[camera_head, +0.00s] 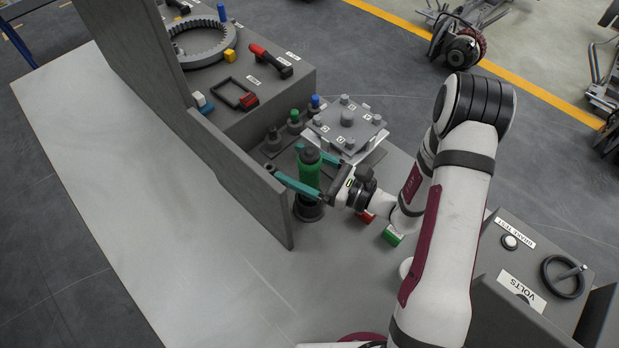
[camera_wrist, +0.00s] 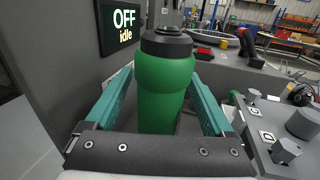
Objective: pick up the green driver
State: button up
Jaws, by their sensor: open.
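The green driver (camera_head: 309,173) stands upright, with a black cap on top and its lower end at a dark round holder (camera_head: 308,210). In the wrist view the driver (camera_wrist: 163,85) fills the middle, between the teal fingers. My gripper (camera_head: 287,161) is open, with one finger on each side of the driver. In the wrist view a gap shows beside the gripper's (camera_wrist: 163,80) fingers; I cannot tell whether either one touches. The driver's lower end is hidden behind the gripper's front edge in the wrist view.
A grey upright panel (camera_head: 240,180) stands close left of the gripper. A grey block with bolts (camera_head: 347,122) is close behind and right. Small green and blue-topped pieces (camera_head: 294,119) stand behind the driver. A screen (camera_wrist: 122,24) reads "OFF idle". The pale surface left of the panel is clear.

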jog(key=shift+w+a, duration=0.1)
jog(key=shift+a, duration=0.15)
grip_shut()
dwell(0.4)
notch_tip(320, 180, up, 10)
jog(key=c, duration=0.7)
grip_release()
jog(key=shift+c, duration=0.2)
grip_shut()
